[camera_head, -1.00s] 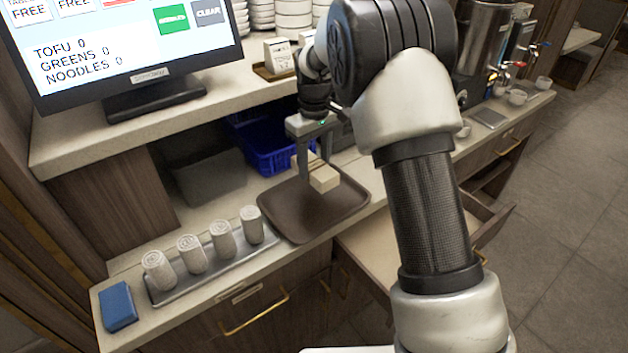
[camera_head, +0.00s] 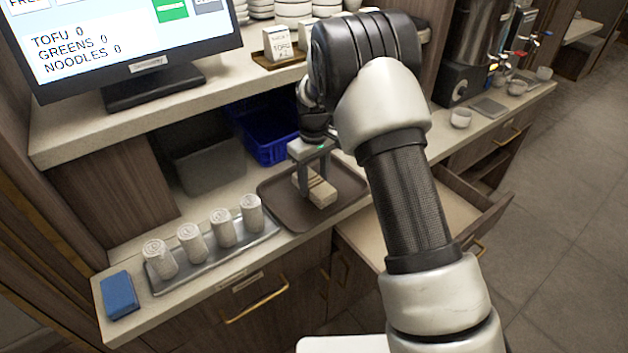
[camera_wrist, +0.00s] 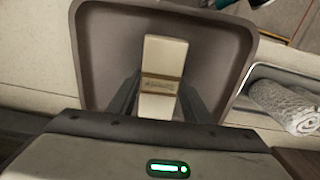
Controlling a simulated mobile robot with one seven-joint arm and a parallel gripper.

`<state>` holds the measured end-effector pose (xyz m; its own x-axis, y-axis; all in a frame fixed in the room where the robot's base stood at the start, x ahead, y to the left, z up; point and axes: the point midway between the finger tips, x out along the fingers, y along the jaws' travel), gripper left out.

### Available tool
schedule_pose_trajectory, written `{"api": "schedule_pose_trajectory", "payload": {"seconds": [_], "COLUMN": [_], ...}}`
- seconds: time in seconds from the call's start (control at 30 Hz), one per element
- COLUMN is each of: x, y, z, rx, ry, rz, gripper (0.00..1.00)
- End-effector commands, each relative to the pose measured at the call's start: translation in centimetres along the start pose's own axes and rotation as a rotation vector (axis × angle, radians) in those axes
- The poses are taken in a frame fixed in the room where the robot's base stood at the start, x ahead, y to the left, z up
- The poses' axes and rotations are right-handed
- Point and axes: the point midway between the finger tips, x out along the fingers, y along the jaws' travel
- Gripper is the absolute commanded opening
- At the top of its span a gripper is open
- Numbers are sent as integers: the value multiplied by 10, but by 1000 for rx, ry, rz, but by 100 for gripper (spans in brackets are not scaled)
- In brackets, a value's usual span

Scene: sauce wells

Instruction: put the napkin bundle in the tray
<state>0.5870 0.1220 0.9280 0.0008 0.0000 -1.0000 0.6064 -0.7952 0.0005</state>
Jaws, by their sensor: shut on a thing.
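The napkin bundle (camera_head: 318,189) is a cream block with a tan printed band, which shows clearly in the wrist view (camera_wrist: 163,60). My gripper (camera_head: 314,180) points down with its two fingers on either side of the bundle, shut on it. The brown tray (camera_head: 281,218) lies on the counter beneath, and the bundle is over its middle, low inside the rim. I cannot tell whether the bundle touches the tray floor. In the wrist view the tray's rim (camera_wrist: 88,60) surrounds the bundle.
A metal tray (camera_head: 205,268) with several rolled towels (camera_head: 222,228) stands left of the brown tray, with a blue sponge (camera_head: 120,295) beyond. A blue crate (camera_head: 265,140) is behind. A drawer (camera_head: 455,215) stands open at right. A monitor (camera_head: 130,45) is above left.

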Motion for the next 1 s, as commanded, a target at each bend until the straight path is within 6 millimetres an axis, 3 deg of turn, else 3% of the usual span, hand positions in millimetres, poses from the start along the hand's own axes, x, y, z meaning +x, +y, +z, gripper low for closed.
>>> {"api": "schedule_pose_trajectory", "payload": {"seconds": [0.07,0.1,0.2,0.6,1.0], "x": [4,3,3,-7,-88], "y": [0,0,0,0,0], "z": [0,0,0,-1,-1], "rx": [1,0,1,0,1], "ry": [0,0,-1,2,3], "rz": [0,0,0,1,0], "gripper": [22,50,63,63,63]}}
